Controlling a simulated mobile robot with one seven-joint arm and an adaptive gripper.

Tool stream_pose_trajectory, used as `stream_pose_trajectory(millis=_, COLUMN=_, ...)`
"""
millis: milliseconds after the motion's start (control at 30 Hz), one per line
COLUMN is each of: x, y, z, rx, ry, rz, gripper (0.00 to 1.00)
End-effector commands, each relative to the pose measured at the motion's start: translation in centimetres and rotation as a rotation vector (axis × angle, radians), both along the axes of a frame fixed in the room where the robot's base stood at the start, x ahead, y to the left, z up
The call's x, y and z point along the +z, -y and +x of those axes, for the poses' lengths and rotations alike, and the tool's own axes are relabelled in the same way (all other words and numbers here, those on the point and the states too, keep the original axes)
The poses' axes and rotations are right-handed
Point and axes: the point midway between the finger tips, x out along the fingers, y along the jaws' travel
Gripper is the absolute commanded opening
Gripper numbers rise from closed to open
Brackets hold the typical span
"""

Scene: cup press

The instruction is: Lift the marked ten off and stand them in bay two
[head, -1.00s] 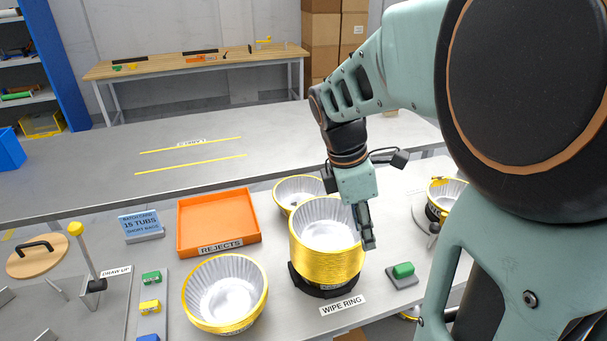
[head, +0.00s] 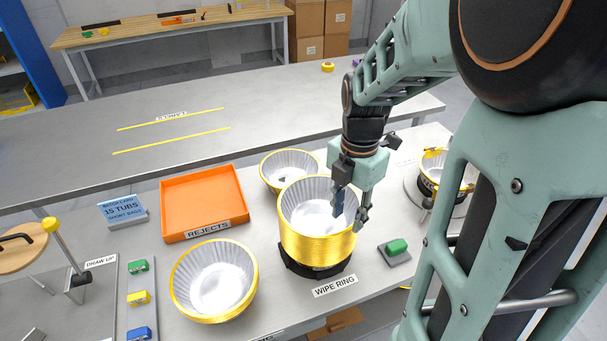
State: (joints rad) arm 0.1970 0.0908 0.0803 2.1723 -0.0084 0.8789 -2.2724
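A tall stack of nested silver tubs with gold rims (head: 315,246) stands upright in a black ring behind the WIPE RING label (head: 335,286). I cannot make out a mark dividing the stack. My gripper (head: 350,208) is open at the right side of the stack's mouth. One finger shows over the inside of the top tub and the other just outside the right rim; whether either touches is unclear. Two yellow lines (head: 170,132) lie on the rear grey table with a small label too hard to read. No bay is clearly labelled two.
An orange REJECTS tray (head: 203,203) is empty. Other gold-rimmed tubs stand front left (head: 212,282), behind the stack (head: 287,168) and far right (head: 440,172). The rear table (head: 260,107) is mostly clear.

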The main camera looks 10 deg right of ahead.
Motion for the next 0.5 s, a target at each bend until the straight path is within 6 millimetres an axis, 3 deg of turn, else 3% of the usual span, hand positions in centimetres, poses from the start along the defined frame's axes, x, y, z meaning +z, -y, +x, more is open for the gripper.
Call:
stream_pose_trajectory(millis=333, x=-4.4, y=0.6, z=-0.4, rx=-0.001, ry=-0.004, rz=0.001, gripper=0.32)
stream_pose_trajectory(millis=500, x=-5.4, y=0.6, z=-0.3, rx=-0.001, ry=0.0, rz=0.0, gripper=0.32)
